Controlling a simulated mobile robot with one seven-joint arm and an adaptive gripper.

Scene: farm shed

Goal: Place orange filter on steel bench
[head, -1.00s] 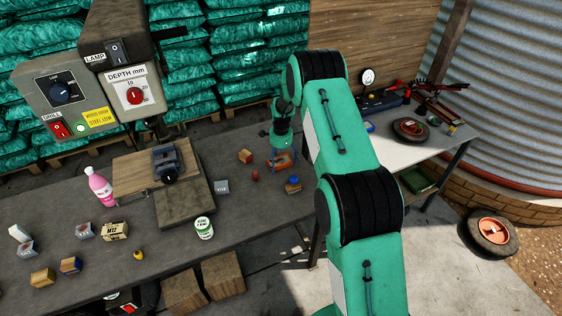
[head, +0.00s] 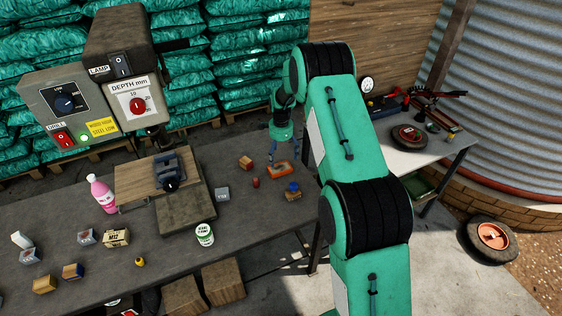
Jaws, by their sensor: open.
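The orange filter (head: 279,170) is a flat, rectangular orange piece with a darker middle. It lies flat on the long dark grey bench (head: 250,222), near its right end. My gripper (head: 284,155) is open, pointing down just behind and above the filter. Its fingertips look close to the filter's far edge; whether they touch it I cannot tell. The filter looks free of the fingers. A second, lighter grey bench (head: 397,160) stands at the right, partly hidden behind my arm.
Near the filter are an orange-brown box (head: 246,162), a small red piece (head: 256,183) and a blue-topped item (head: 293,190). A drill press (head: 130,80) stands left. A round black part (head: 407,136) and tools crowd the right bench's back; its front is clearer.

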